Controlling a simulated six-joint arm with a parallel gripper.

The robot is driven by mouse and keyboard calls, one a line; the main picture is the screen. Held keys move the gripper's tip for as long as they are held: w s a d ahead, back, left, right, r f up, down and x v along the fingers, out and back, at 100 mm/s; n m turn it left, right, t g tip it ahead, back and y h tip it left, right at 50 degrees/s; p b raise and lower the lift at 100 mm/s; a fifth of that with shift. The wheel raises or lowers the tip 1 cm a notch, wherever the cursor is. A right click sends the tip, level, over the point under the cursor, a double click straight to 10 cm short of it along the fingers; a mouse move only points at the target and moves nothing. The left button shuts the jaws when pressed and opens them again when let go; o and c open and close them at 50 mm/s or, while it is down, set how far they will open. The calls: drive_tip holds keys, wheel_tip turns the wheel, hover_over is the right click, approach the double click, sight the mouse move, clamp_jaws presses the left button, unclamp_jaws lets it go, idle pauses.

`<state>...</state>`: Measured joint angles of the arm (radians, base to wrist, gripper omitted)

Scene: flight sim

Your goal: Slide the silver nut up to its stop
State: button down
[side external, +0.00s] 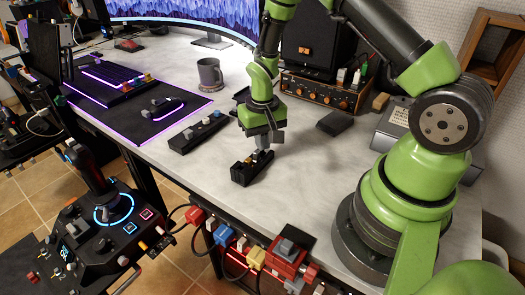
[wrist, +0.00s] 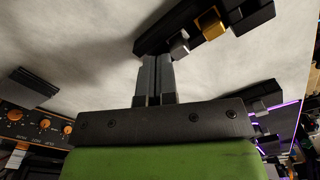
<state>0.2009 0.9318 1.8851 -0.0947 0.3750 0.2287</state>
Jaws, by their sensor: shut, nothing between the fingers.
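The silver nut (wrist: 179,43) sits on a black slider block (wrist: 248,16) in the wrist view, beside a gold nut (wrist: 210,23). My gripper (wrist: 157,58) is shut and empty. Its fingertips are at the near edge of the block, just to the left of the silver nut; I cannot tell whether they touch it. In the side view my gripper (side external: 262,148) points down over the same small black block (side external: 240,178) on the table. There the silver nut is too small and partly hidden by the fingers to make out well.
A longer black switch panel (side external: 198,132) lies to the left of the block on the pale table (side external: 320,175). A grey mug (side external: 210,74) and an amplifier with orange knobs (side external: 325,90) stand farther back. The table's front edge runs close in front of the block.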

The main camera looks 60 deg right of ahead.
drive_tip(key=shift+a, duration=0.45)
idle(0.3)
drive_tip(key=shift+d, duration=0.6)
idle(0.5)
drive_tip(key=shift+r, duration=3)
drive_tip(key=s+a+r+t, duration=0.2)
drive_tip(key=r, duration=0.5)
drive_tip(key=s+a+r+t, duration=0.1)
drive_tip(key=s+a+r, duration=0.1)
drive_tip(key=r, duration=0.5)
drive_tip(key=s+a+r+n+t+y, duration=0.1)
drive_tip(key=s+a+r+t, duration=0.1)
drive_tip(key=s+r, duration=0.2)
drive_tip(key=s+a+r+n+t+y, duration=0.1)
drive_tip(key=s+a+r+t, duration=0.1)
drive_tip(key=s, duration=0.6)
drive_tip(key=shift+a+r, duration=0.65)
drive_tip(key=shift+r, duration=0.2)
